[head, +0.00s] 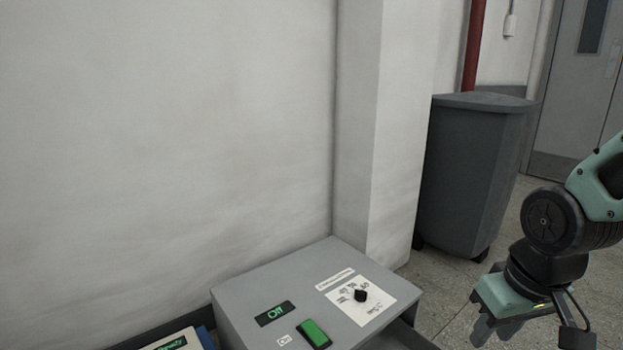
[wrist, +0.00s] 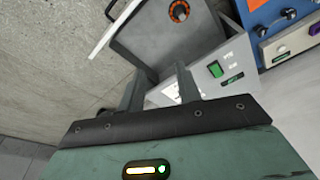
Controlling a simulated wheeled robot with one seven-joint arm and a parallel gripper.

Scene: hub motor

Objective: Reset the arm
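My gripper (head: 494,328) is at the lower right of the head view, pointing down beside the grey control box (head: 262,292). In the wrist view its two fingers (wrist: 160,85) stand apart with nothing held between them. The arm is bent above it at the right edge. The box top carries a black knob (head: 361,296) on a white label, a green switch (head: 314,334) and a small lit display (head: 275,313). The green switch also shows in the wrist view (wrist: 215,69).
A grey wheeled bin (head: 470,175) stands behind, right of the wall pillar (head: 385,130). Open floor (head: 440,290) lies between bin and arm.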

